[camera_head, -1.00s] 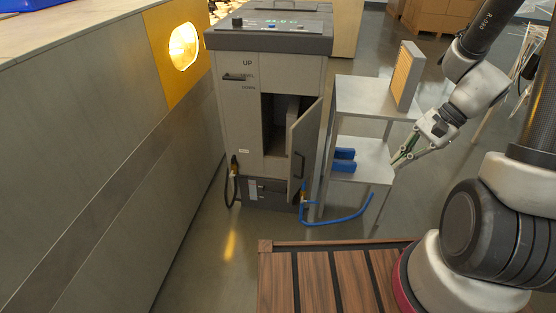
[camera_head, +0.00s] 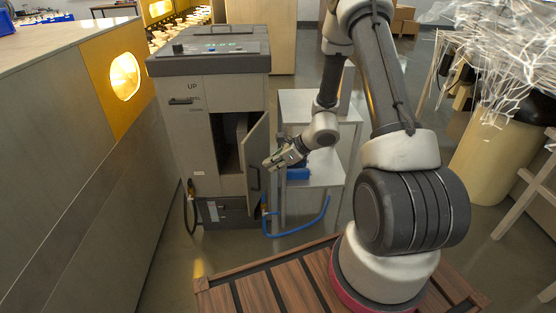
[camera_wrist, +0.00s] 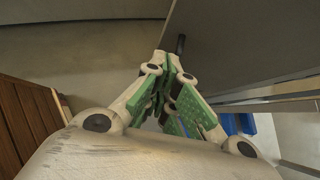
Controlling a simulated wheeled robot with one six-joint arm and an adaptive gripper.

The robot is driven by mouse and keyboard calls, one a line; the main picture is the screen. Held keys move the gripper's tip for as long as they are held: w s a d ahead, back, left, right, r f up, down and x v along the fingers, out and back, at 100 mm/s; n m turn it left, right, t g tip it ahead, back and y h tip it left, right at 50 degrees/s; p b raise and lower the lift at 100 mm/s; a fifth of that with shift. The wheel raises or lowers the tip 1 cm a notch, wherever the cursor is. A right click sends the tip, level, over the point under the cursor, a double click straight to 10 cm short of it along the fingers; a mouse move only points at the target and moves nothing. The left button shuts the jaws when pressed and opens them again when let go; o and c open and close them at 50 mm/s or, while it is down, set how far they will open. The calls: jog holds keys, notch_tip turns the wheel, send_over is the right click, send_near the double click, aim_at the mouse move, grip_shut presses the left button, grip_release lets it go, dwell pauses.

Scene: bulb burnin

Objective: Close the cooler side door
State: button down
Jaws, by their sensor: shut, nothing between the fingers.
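The cooler (camera_head: 205,125) is a grey cabinet with a dark top and a lit control panel. Its side door (camera_head: 258,150) stands ajar, swung out to the right, with a dark opening (camera_head: 227,135) beside it. The door carries a dark handle on its outer face. In the wrist view the door is the large grey panel (camera_wrist: 235,45) at upper right. My gripper (camera_head: 270,164) is shut and empty, just right of the door's outer face. In the wrist view its green-padded fingers (camera_wrist: 166,68) point toward the handle (camera_wrist: 181,44); contact cannot be told.
A grey shelf stand (camera_head: 325,172) with blue items (camera_head: 297,174) stands right of the door, close under my arm. A blue hose (camera_head: 305,229) loops on the floor. A long counter (camera_head: 60,160) lines the left. A slatted wooden deck (camera_head: 290,290) is in front.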

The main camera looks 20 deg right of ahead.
aim_at(247, 172)
jog(key=shift+w+a+f, duration=0.4)
jog(key=shift+w+a, duration=0.3)
jog(key=shift+a, duration=0.1)
jog(key=shift+w+a+f, duration=0.35)
jog(key=shift+w+a, duration=0.3)
jog(key=shift+a, duration=0.2)
jog(key=shift+w+a+f, duration=0.4)
jog(key=shift+w+a, duration=0.3)
jog(key=shift+a, duration=0.1)
